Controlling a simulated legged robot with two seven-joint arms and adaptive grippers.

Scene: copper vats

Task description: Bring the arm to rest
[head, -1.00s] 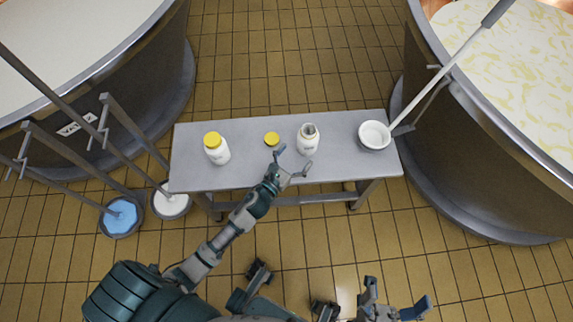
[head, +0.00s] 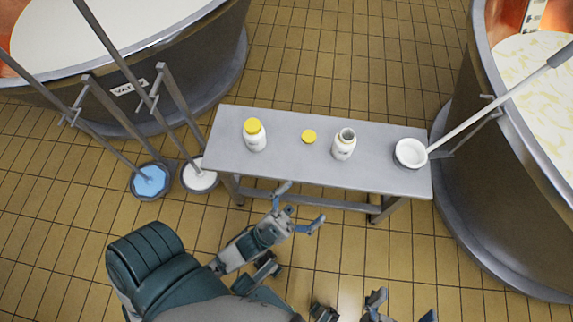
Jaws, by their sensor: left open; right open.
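My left gripper (head: 302,207) is open and empty. In the head view it is over the floor, just in front of the table's near edge, apart from everything on the table. My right gripper (head: 402,306) is open at the bottom edge of the view, partly cut off, with nothing seen between its fingers. On the grey table (head: 288,159) stand a white jar with a yellow lid (head: 255,136) and an open white jar (head: 344,145), both upright. A loose yellow lid (head: 309,136) lies flat between them.
A white ladle bowl (head: 410,153) with a long handle rests at the table's right end. Vats stand at left (head: 190,80) and right (head: 466,190). Blue (head: 150,180) and white (head: 199,180) round-ended tools stand left of the table. Floor in front is clear.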

